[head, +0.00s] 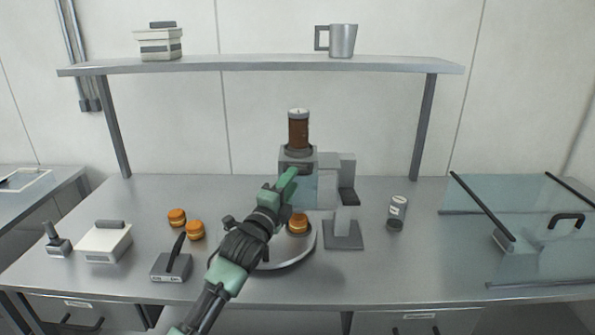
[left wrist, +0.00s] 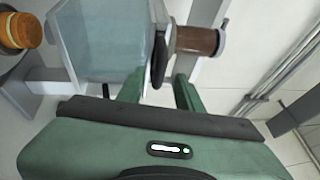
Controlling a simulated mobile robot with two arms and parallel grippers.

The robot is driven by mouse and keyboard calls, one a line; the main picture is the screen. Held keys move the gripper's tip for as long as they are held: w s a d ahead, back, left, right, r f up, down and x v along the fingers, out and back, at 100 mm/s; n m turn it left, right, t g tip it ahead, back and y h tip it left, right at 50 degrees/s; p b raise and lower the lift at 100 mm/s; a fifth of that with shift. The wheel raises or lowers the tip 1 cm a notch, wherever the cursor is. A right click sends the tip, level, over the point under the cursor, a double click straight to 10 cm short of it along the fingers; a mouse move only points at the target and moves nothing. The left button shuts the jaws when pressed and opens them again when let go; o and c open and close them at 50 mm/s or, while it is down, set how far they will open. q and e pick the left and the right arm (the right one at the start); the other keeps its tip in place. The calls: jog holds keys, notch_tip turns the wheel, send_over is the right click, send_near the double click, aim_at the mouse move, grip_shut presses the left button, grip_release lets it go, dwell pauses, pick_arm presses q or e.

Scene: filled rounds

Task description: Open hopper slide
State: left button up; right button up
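The hopper (head: 298,131) is a clear cylinder of brown filling with a pale cap, upright on a grey machine (head: 297,154) at the back of the table. The hopper also shows sideways in the left wrist view (left wrist: 198,41). A dark rounded handle (left wrist: 158,60), seemingly the slide's, sits beside the hopper's base. My left gripper (left wrist: 158,88) is open, its green fingers apart, with the handle just beyond and between the tips; contact is not visible. In the head view the gripper (head: 289,180) hides the machine's front. My right gripper is not in view.
A round tray (head: 288,264) with an orange-brown round (head: 297,224) lies below my left arm. Two more rounds (head: 177,217) sit to the left. A canister (head: 397,212) and a glass-lidded case (head: 530,225) stand right. A shelf (head: 260,65) spans above.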

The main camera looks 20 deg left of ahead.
pick_arm(q)
jog(key=shift+w+d+r+p, duration=0.1)
jog(key=shift+w+p, duration=0.05)
jog(key=shift+w, duration=0.6)
jog(key=shift+w+d+r+p, duration=0.1)
jog(key=shift+w+r+p, duration=0.1)
jog(key=shift+w, duration=0.6)
jog(key=shift+w+d+r+p, duration=0.1)
jog(key=shift+w+p, duration=0.05)
jog(key=shift+w, duration=0.6)
grip_shut()
jog(key=shift+f, duration=0.1)
